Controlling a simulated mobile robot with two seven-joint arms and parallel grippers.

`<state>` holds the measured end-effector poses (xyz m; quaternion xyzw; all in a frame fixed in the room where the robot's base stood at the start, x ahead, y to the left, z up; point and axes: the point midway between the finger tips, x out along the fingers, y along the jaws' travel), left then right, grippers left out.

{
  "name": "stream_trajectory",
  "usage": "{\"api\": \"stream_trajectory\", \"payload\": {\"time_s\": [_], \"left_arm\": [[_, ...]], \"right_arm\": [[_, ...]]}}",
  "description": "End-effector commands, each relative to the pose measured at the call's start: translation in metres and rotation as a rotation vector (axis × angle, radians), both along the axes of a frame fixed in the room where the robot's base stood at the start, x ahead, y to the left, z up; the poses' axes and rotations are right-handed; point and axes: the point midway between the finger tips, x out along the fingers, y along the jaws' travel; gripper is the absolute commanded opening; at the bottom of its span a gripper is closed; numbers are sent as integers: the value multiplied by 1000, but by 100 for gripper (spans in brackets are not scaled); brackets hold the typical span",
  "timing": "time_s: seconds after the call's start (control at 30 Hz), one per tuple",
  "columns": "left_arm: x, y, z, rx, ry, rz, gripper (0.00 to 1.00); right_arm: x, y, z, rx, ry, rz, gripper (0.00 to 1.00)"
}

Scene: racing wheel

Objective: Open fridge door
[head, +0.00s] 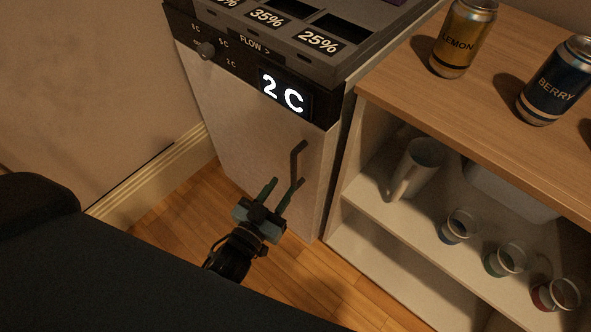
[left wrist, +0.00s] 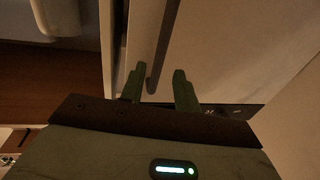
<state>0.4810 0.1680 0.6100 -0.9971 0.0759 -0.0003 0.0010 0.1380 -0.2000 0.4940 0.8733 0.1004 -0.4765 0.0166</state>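The fridge (head: 262,150) has a pale front door, which looks shut. A dark vertical bar handle (head: 298,158) sits near the door's right edge. My left gripper (head: 285,182) is open in front of the door at the handle's lower part. In the left wrist view the handle (left wrist: 162,50) runs between the two green fingers (left wrist: 159,78), closer to the left one. Both fingers look apart from each other with nothing clamped; whether one touches the handle I cannot tell. My right gripper is not in view.
A wooden-topped shelf unit (head: 400,105) stands close along the fridge's right side. A lemon can (head: 463,40) and a berry can (head: 553,85) stand on it; a metal pitcher (head: 415,168) and several cups are inside. Wooden floor (head: 185,210) is clear at the fridge's front left.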

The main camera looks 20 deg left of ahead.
Motion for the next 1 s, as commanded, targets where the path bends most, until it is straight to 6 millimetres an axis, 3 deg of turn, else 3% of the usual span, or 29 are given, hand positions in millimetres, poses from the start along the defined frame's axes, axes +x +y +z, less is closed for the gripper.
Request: {"api": "stream_trajectory", "payload": {"time_s": [0.4, 0.83, 1.0], "left_arm": [[57, -9, 0, -2, -1, 0, 32], [67, -11, 0, -1, 0, 0, 32], [67, -10, 0, -1, 0, 0, 11]], "right_arm": [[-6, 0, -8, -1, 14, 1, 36], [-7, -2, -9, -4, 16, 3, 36], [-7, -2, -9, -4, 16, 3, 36]]}}
